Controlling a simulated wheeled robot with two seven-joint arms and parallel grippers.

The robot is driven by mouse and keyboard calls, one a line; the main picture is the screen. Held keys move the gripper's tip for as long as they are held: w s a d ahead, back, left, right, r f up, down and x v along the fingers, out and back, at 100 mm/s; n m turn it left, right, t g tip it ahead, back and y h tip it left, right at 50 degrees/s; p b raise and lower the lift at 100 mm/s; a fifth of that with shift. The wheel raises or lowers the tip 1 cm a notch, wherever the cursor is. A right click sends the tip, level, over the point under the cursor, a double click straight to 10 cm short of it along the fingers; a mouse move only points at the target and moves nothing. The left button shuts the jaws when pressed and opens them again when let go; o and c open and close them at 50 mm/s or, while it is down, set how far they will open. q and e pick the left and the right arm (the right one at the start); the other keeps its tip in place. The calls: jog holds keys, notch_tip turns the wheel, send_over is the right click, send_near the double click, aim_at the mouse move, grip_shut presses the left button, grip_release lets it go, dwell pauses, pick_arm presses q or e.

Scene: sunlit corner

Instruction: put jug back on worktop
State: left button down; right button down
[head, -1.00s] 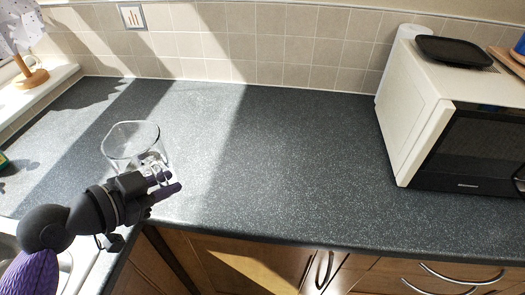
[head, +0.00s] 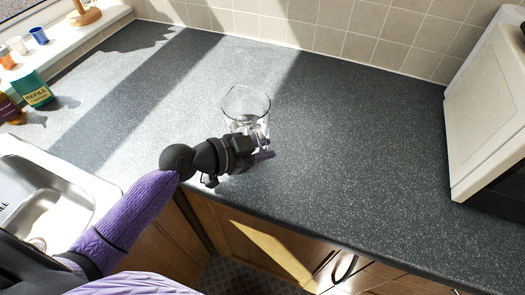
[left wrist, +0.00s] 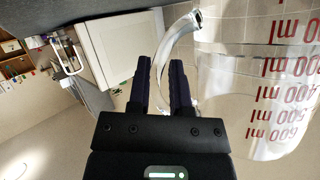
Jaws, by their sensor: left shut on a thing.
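The jug (head: 246,103) is clear glass and looks upright, over the sunlit part of the dark speckled worktop (head: 360,150). In the left wrist view the jug (left wrist: 262,75) fills the right side, with red millilitre marks. My left gripper (head: 268,149) is at the jug's near side, shut on its handle; the curved clear handle (left wrist: 178,42) runs between the dark fingers (left wrist: 162,82) in the wrist view. The fingers and wrist hide part of the jug's lower near side. I cannot tell whether its base touches the worktop. My right gripper is not in view.
A steel sink (head: 45,195) lies at the left. A green refill pack (head: 33,90) and a brown bottle (head: 10,110) stand behind it. Small cups (head: 38,36) are on the sill. A white microwave (head: 485,110) stands at the right. The worktop between jug and microwave is clear.

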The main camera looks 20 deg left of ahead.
pick_arm(q)
jog(key=shift+f, duration=0.1)
jog(key=c, duration=0.5)
grip_release()
jog(key=shift+f, duration=0.1)
jog(key=shift+c, duration=0.2)
jog(key=v, duration=1.2)
